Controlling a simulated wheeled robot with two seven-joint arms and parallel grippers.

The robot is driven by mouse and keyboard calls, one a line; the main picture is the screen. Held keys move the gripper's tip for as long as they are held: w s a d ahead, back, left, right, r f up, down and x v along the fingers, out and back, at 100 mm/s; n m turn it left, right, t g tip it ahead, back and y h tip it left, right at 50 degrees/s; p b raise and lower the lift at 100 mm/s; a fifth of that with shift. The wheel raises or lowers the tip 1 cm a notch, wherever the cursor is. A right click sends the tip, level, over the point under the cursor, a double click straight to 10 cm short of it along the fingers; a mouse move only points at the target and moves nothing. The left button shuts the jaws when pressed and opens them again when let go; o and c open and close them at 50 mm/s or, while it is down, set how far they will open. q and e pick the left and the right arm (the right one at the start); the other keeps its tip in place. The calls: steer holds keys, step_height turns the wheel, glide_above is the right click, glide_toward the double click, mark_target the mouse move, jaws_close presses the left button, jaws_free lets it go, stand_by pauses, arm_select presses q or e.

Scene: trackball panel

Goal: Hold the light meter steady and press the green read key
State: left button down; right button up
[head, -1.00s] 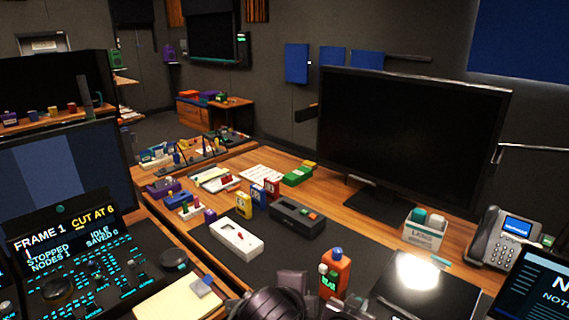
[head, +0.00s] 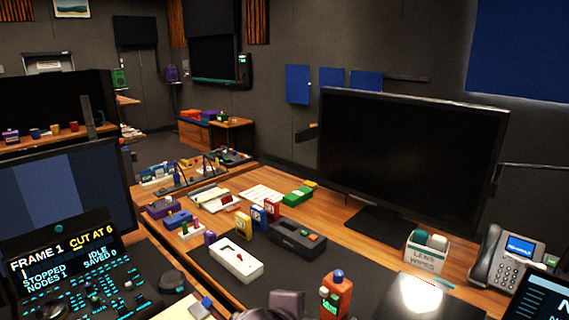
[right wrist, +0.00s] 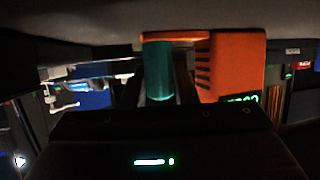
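The light meter (head: 337,297) is an orange upright block with a blue dome on top and a small green display on its front, near the bottom middle of the head view. In the right wrist view its orange body (right wrist: 232,62) fills the upper right, with part of the lit green display at its lower edge. A teal cylinder (right wrist: 159,72) shows beside it; I cannot tell whether it is the read key. The dark fingers of my right gripper (right wrist: 158,85) stand apart on either side of the cylinder; contact is unclear. My left gripper (head: 287,303) shows partly, left of the meter; its fingertips are unclear.
A white box (head: 236,260) and a dark box with coloured keys (head: 297,237) lie left of and behind the meter. A lens wipes box (head: 427,250), a phone (head: 507,257) and a large monitor (head: 410,165) stand to the right.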

steer(key=o, duration=0.4)
steer(key=v, duration=0.7)
steer(key=shift+s+a+r, duration=0.1)
steer(key=shift+s+a, duration=0.05)
steer(key=shift+s, duration=0.1)
steer(key=o, duration=0.3)
steer(key=shift+o, duration=0.2)
